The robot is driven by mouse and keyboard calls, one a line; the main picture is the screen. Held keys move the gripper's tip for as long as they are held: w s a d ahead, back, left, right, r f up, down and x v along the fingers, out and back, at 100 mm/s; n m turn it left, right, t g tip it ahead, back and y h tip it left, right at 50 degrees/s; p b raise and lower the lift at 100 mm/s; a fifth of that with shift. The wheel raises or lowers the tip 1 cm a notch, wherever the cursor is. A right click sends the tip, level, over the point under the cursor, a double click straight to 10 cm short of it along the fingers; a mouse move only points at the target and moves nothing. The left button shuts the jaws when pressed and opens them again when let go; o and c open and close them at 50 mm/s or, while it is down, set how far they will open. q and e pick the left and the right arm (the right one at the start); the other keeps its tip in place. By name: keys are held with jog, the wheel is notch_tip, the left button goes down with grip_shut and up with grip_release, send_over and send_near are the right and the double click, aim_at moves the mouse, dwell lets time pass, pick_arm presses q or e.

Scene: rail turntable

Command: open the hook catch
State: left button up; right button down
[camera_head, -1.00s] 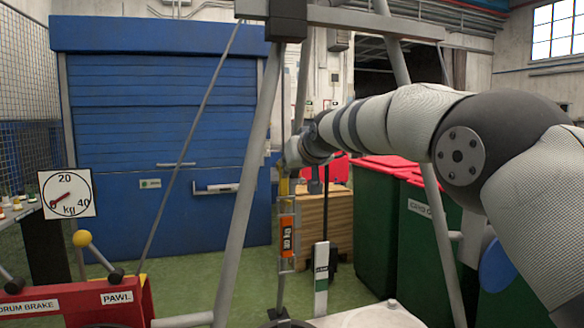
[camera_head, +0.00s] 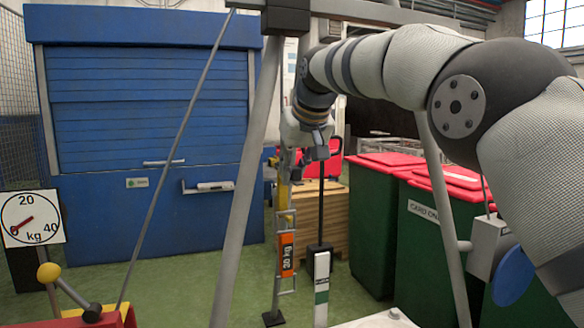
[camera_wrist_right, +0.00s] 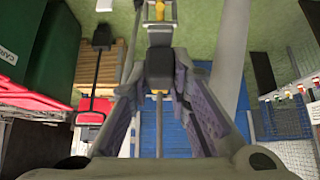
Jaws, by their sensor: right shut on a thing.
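The yellow hook (camera_head: 283,192) hangs left of centre in the head view, with an orange 30 kg weight (camera_head: 287,256) in a metal frame below it. My right gripper (camera_head: 289,160) comes down on the hook from above. The catch itself is too small and too covered to make out. My left gripper is not in view.
A grey A-frame leg (camera_head: 245,190) stands left of the hook, and another (camera_head: 447,210) stands to the right. A kg dial (camera_head: 33,217) is at far left. Green bins with red lids (camera_head: 372,215) and a wooden pallet stack (camera_head: 330,205) stand behind.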

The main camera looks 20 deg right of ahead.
jog(key=shift+f, duration=0.2)
jog(key=c, duration=1.5)
grip_release()
jog(key=shift+r, duration=0.15)
jog(key=v, duration=1.1)
jog(key=shift+s+r, duration=0.25)
jog(key=shift+r, duration=0.05)
